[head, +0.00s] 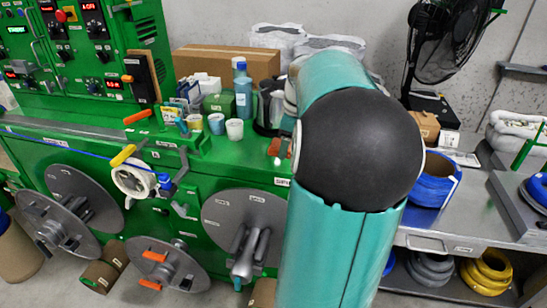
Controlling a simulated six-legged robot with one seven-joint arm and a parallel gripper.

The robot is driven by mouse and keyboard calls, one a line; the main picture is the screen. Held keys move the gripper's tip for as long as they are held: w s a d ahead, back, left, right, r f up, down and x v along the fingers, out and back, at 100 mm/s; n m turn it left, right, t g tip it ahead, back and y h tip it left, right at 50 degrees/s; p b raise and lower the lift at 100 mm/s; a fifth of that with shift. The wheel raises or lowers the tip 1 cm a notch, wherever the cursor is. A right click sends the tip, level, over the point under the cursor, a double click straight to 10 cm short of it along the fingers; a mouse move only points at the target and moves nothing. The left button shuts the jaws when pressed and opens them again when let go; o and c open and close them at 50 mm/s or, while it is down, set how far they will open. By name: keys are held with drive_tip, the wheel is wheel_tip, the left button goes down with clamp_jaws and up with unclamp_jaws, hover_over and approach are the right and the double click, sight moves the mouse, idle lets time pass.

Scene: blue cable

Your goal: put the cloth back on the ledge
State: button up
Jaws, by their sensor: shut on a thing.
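My gripper is not in view; my own teal arm with its large black joint fills the centre right and hides what is behind it. I cannot make out a cloth in a grip. The green machine's ledge (205,158) runs across the left and middle, with cups and bottles on it. Folded white cloth-like bundles (517,127) lie on the bench at the right. Pale wrapped bundles (278,40) lie behind a cardboard box at the back. I cannot tell which, if any, is the task's cloth.
Grey reels (245,225) and a white spool with blue cable (134,180) stick out of the machine front. A black fan (447,40) stands behind the metal bench (450,222).

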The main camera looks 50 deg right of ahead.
drive_tip(key=w+d+f, duration=0.4)
drive_tip(key=w+d, duration=0.1)
drive_tip(key=w, duration=0.1)
hover_over(272, 161)
drive_tip(key=s, duration=0.1)
drive_tip(key=f, duration=0.4)
drive_tip(key=shift+a+f, duration=0.2)
drive_tip(key=shift+f, duration=0.15)
drive_tip(key=shift+s+x, duration=0.1)
drive_tip(key=shift+x, duration=0.75)
drive_tip(key=shift+s+x, duration=0.15)
drive_tip(key=shift+x, duration=0.75)
drive_tip(key=shift+d+f, duration=0.1)
drive_tip(key=o, duration=1.3)
